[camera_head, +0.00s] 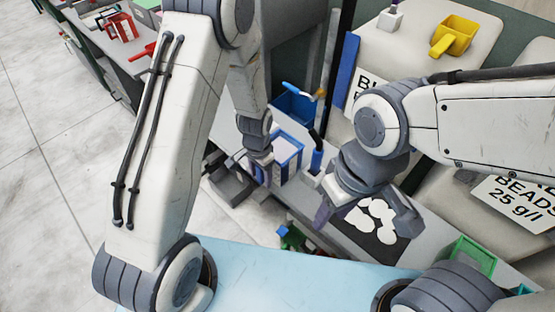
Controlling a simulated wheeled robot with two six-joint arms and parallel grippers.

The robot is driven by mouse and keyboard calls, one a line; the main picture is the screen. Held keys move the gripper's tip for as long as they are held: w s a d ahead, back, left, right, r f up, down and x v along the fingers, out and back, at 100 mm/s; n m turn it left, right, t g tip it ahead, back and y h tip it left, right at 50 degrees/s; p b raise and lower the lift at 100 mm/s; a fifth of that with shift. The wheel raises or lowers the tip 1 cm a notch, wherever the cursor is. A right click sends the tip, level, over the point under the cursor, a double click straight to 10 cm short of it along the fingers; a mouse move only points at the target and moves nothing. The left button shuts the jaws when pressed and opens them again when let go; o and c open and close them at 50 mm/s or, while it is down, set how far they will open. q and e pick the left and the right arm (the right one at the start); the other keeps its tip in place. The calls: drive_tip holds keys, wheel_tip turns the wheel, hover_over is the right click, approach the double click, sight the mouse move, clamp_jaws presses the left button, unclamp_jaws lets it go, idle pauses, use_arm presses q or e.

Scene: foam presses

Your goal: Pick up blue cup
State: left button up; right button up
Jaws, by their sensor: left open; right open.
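A blue open-topped container (295,108) stands at the back of the grey bench, with a light-blue handled tool at its rim. It is the most cup-like blue thing in view, but I cannot tell for sure that it is the blue cup. My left gripper (260,170) points down in front of it, beside a blue-and-white box (288,158); its fingers are small and partly hidden. My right gripper (364,216) is open and empty, fingers spread above a dark sheet with white pieces (372,220). Neither gripper visibly touches the blue container.
A slim blue bottle (316,157) stands between the box and my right gripper. A green bin (466,258) is at the lower right. A yellow scoop (454,36) lies on a pale sack at the back. Labelled bead sacks line the right. Open floor lies at the left.

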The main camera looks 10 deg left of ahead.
use_arm(q)
drive_tip(key=shift+f, duration=0.1)
drive_tip(key=shift+c, duration=0.3)
clamp_jaws()
wheel_tip(320, 180, up, 10)
drive_tip(key=shift+r+b, duration=0.1)
drive_tip(key=shift+b, duration=0.75)
